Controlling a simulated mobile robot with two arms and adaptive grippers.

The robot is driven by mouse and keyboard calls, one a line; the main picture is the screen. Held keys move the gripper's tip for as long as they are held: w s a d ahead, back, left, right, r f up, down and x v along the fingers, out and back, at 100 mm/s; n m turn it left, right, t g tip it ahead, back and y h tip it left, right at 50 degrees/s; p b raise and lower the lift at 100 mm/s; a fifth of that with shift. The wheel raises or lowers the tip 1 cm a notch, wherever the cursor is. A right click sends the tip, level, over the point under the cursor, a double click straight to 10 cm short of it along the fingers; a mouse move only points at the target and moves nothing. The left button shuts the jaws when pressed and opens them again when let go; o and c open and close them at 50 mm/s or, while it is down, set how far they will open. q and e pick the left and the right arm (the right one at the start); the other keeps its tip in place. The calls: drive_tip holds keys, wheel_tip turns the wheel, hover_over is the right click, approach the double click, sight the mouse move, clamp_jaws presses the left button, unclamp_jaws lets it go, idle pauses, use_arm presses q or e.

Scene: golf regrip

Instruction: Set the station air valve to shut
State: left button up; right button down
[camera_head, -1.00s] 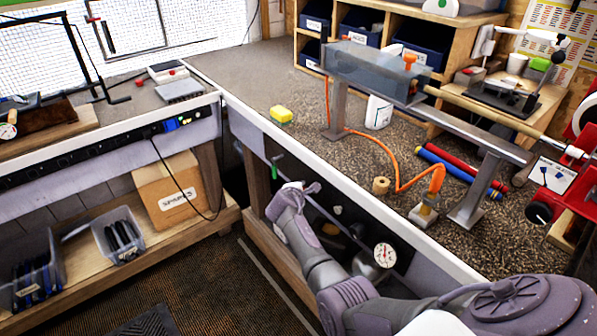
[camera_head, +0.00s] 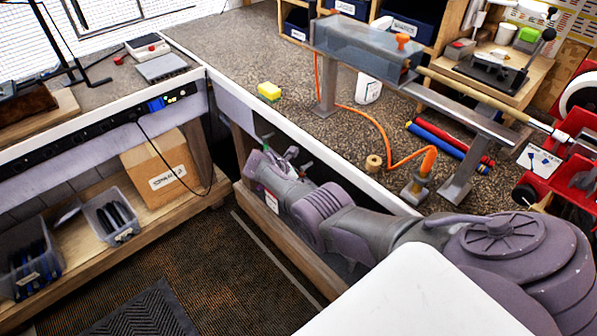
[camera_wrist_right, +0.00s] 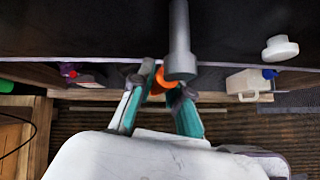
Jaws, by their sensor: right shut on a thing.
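In the right wrist view, an orange piece (camera_wrist_right: 160,76), apparently the handle of the air valve, shows between the teal fingers of my right gripper (camera_wrist_right: 157,88). The fingers are shut on it, and they and a grey pipe (camera_wrist_right: 180,40) hide part of it. The pipe comes down close to the fingertips. In the head view my right gripper (camera_head: 266,164) is at the dark front panel under the right bench. The valve itself is hidden there behind the gripper and arm. The handle's exact angle cannot be told. My left gripper is not in view.
An orange hose (camera_head: 385,125) lies on the right bench. A cardboard box (camera_head: 163,170) and bins with dark things stand on the lower left shelf. The floor (camera_head: 215,285) between is clear.

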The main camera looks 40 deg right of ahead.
drive_tip(key=shift+s+d+n+g+b, duration=0.1)
drive_tip(key=shift+s+n+g+b, duration=0.25)
drive_tip(key=shift+g+b, duration=0.25)
drive_tip(key=shift+s, duration=0.1)
drive_tip(key=c, duration=1.1)
unclamp_jaws()
drive_tip(key=v, duration=1.2)
drive_tip(key=shift+f, duration=0.1)
drive_tip(key=shift+f, duration=0.1)
